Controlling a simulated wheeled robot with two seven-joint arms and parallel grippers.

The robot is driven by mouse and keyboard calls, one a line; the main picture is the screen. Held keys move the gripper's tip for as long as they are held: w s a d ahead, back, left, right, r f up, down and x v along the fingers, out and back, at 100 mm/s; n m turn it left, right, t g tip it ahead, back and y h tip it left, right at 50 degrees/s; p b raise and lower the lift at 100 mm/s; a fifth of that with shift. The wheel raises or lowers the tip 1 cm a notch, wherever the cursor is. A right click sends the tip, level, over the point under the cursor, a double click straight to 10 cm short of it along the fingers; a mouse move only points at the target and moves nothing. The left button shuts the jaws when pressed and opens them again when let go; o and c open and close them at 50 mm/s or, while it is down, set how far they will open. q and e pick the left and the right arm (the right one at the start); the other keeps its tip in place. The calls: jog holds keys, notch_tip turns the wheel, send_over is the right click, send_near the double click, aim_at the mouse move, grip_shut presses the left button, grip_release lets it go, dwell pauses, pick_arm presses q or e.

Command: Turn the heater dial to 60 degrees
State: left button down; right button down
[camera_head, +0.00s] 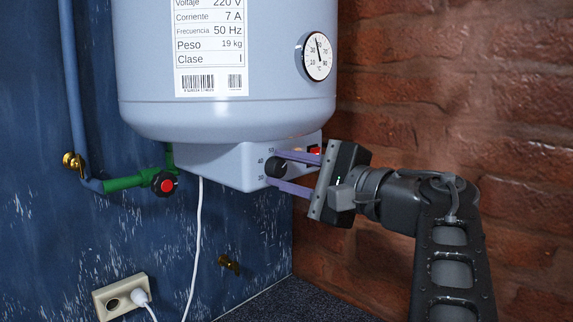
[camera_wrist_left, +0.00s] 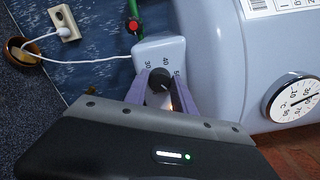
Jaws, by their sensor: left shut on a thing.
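The dark round heater dial (camera_head: 276,167) sits on the pale housing under the heater tank (camera_head: 225,118), with the numbers 30, 40 and 50 beside it. My left gripper (camera_head: 272,168) is shut on the dial, one purple finger above and one below it. In the left wrist view the dial (camera_wrist_left: 159,80) sits between the fingertips (camera_wrist_left: 160,75) of that gripper. I cannot read the dial's pointer clearly. A round thermometer gauge (camera_head: 317,57) is on the tank; its needle points roughly upward. My right gripper is in neither view.
A red switch (camera_head: 314,150) is partly hidden behind the upper finger. A green pipe with a red-knobbed valve (camera_head: 164,183) is left of the housing. A white cable (camera_head: 198,245) hangs near a wall socket (camera_head: 121,297). A brick wall (camera_head: 440,90) stands close on the right.

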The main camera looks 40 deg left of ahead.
pick_arm(q)
jog(key=shift+m, duration=0.6)
jog(key=c, duration=1.1)
grip_release()
jog(key=shift+o, duration=0.2)
jog(key=shift+d, duration=0.1)
jog(key=d+b, duration=0.1)
jog(key=d, duration=0.6)
jog(key=shift+s+d, duration=0.3)
jog(key=shift+s, duration=0.05)
